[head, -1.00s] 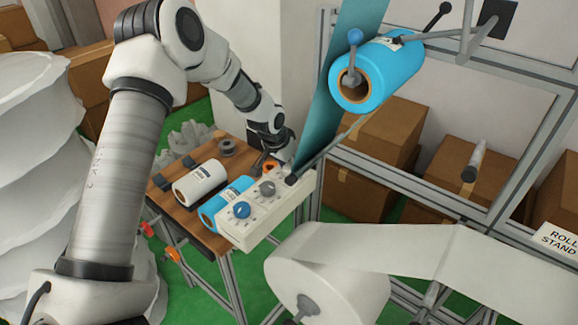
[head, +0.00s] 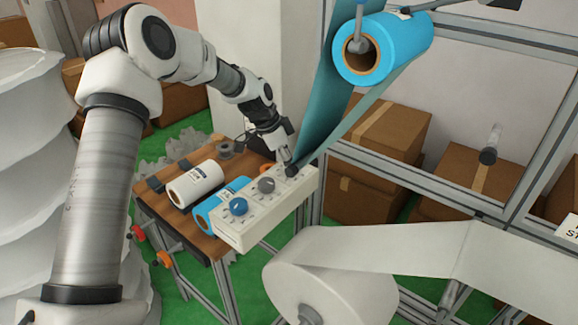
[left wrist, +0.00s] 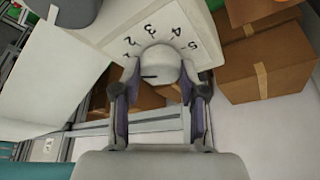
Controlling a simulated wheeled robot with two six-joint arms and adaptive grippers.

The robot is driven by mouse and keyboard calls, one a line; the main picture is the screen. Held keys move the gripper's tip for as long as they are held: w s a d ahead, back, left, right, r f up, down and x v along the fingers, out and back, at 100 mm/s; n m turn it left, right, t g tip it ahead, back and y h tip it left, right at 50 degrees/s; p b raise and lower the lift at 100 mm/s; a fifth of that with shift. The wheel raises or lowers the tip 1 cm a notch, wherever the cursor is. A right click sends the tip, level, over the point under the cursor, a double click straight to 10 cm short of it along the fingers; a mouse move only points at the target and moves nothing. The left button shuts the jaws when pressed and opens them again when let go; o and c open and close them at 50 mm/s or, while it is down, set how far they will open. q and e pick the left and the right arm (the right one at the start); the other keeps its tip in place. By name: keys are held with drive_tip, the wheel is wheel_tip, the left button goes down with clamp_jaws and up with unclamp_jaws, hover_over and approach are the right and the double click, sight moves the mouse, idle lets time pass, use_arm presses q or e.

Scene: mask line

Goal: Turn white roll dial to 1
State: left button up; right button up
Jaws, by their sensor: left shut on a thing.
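The white dial (left wrist: 160,67) sits on a pale control box (head: 232,232) with printed numbers up to 5 around it. A dark pointer line on the dial points left in the left wrist view, a little below the low end of the numbers. My left gripper (left wrist: 160,88) is shut on the dial, one finger on each side. In the head view the gripper (head: 286,158) is at the box's far end, and the dial is mostly hidden there. A blue dial (head: 238,206) and a grey dial (head: 266,185) stand nearer on the box. My right gripper is not in view.
A white roll (head: 195,184) and a blue roll (head: 218,206) lie on the wooden table (head: 160,210) beside the box. A blue roll (head: 385,48) with a teal sheet hangs above right. A large white roll (head: 325,285) is in front. Metal frame bars stand right.

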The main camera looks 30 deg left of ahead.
use_arm(q)
drive_tip(key=shift+m, duration=0.3)
drive_tip(key=o, duration=1.1)
drive_tip(key=v, duration=1.2)
drive_tip(key=shift+w+a, duration=0.1)
drive_tip(key=shift+w, duration=0.05)
